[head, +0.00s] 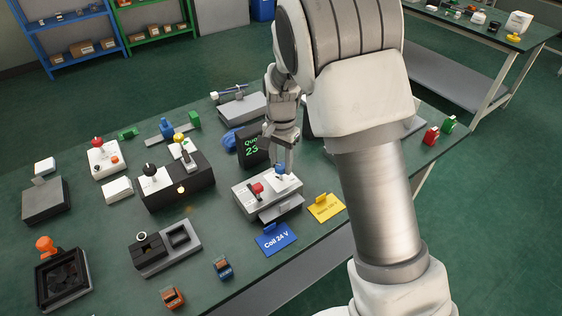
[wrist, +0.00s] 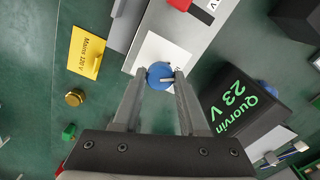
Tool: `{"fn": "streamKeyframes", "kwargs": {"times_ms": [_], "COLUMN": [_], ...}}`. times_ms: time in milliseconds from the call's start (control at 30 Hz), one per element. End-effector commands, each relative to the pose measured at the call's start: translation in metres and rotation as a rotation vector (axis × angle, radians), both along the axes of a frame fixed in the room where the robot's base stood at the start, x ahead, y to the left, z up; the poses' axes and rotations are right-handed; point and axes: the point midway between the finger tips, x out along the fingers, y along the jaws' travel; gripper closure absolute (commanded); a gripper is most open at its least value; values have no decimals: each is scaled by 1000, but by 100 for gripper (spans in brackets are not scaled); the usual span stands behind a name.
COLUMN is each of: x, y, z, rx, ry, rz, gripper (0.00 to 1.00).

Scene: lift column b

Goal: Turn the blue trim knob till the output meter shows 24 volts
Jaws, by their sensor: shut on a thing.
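The blue trim knob (wrist: 159,75) sits on a white plate (wrist: 170,50) on a grey unit (head: 262,198). It also shows in the head view (head: 280,169), under my gripper. My gripper (wrist: 162,80) is shut on the blue knob, with one finger on each side of it. In the head view my gripper (head: 284,160) comes down on the knob from above. In the head view the meter (head: 252,148) is partly hidden behind my gripper.
A red knob (head: 257,188) sits beside the blue one on the same unit. A blue card marked "Coil 24 V" (head: 276,240) and a yellow card (head: 325,208) stand in front. A black unit with levers (head: 178,185) is to the left. My arm hides the table's right part.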

Motion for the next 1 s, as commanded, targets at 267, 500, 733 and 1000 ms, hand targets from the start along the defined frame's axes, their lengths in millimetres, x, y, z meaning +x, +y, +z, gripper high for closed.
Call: {"fn": "streamKeyframes", "kwargs": {"times_ms": [267,500,733,1000], "x": [0,0,0,0], "y": [0,0,0,0], "z": [1,1,1,1], "rx": [1,1,2,0], "ry": [0,-1,-1,-1], "rz": [182,373,521,616], "gripper": [100,100,100,100]}}
